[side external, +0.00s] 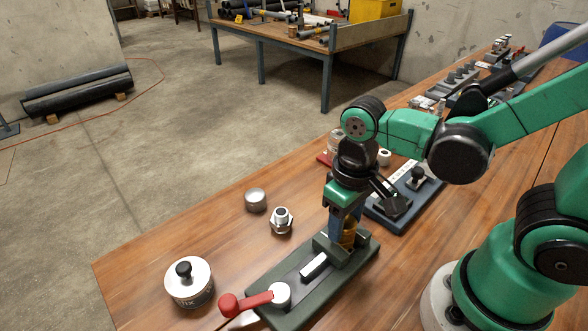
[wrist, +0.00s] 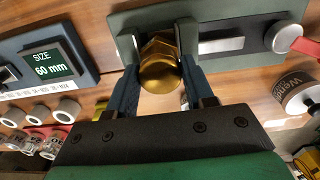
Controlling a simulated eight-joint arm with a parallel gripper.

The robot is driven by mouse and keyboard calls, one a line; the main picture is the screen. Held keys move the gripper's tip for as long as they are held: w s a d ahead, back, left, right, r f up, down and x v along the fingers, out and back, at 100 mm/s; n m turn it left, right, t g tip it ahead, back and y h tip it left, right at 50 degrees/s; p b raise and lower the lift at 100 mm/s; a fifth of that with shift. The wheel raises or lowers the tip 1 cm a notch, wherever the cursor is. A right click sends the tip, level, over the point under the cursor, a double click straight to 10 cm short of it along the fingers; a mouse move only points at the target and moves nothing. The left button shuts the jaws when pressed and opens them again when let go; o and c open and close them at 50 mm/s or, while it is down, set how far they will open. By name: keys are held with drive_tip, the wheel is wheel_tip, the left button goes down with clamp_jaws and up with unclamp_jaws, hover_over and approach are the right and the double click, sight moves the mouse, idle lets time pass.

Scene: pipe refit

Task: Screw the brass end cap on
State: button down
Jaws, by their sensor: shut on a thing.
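The brass end cap (wrist: 160,72) sits between the fingers of my gripper (wrist: 158,88) in the wrist view, its domed face and hex edge showing. My gripper points down and is shut on it. In the side view the brass cap (side external: 349,232) shows below my gripper (side external: 343,222), at the far end of the green vise (side external: 318,272). The vise has a grey slide bar and a red-handled lever (side external: 250,300). Whether a pipe sits under the cap is hidden by my gripper and the cap.
A grey round cap (side external: 255,199), a steel hex fitting (side external: 282,220) and a white-topped tin (side external: 189,281) stand left of the vise. A blue gauge with a display reading 60 mm (wrist: 52,62) lies on the other side.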

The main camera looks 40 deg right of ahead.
drive_tip(key=m, duration=0.5)
drive_tip(key=shift+m, duration=0.6)
drive_tip(key=m, duration=0.6)
